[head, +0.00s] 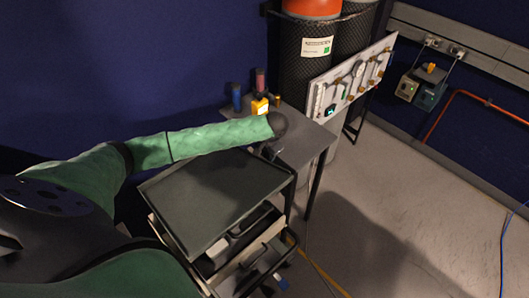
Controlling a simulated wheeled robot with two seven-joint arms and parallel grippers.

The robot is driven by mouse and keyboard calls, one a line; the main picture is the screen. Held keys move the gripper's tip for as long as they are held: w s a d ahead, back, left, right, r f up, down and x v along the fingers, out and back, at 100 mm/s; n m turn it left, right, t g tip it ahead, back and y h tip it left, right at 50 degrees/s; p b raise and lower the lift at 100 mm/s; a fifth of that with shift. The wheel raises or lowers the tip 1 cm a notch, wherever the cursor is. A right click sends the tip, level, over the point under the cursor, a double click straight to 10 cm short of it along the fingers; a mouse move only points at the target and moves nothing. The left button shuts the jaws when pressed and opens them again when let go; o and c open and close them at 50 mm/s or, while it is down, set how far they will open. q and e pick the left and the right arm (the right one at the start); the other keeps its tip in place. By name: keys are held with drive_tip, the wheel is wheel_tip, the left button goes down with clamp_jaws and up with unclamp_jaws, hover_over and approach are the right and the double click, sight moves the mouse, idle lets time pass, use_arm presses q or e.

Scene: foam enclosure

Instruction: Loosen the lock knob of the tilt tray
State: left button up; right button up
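The tilt tray (205,205) is a dark, flat, shallow-rimmed tray on top of a cart in the middle of the head view. My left arm, in a green sleeve, reaches across above the tray's far side. My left gripper (270,151) is a small dark shape below the wrist, near the tray's far right corner. Its fingers are too small and dark to show whether they are open or shut, or whether they touch anything. I cannot make out the lock knob. My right gripper is out of view.
A grey side table (304,142) behind the tray bears a yellow device (260,107) and small bottles. A gauge panel (352,78) and mesh-caged cylinders (305,62) stand behind. Lower cart shelves (245,248) hold items.

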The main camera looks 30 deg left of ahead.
use_arm(q)
drive_tip(key=shift+d+r, duration=0.2)
drive_tip(key=shift+r, duration=0.3)
drive_tip(key=b+v, duration=0.2)
drive_tip(key=v, duration=0.4)
drive_tip(key=shift+r, duration=0.35)
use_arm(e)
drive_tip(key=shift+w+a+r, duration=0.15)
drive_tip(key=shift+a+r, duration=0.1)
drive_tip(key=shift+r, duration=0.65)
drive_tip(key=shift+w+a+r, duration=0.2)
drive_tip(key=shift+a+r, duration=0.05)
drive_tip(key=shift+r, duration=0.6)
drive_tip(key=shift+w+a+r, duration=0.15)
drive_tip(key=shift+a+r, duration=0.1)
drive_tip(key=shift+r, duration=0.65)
use_arm(q)
drive_tip(key=shift+s, duration=0.15)
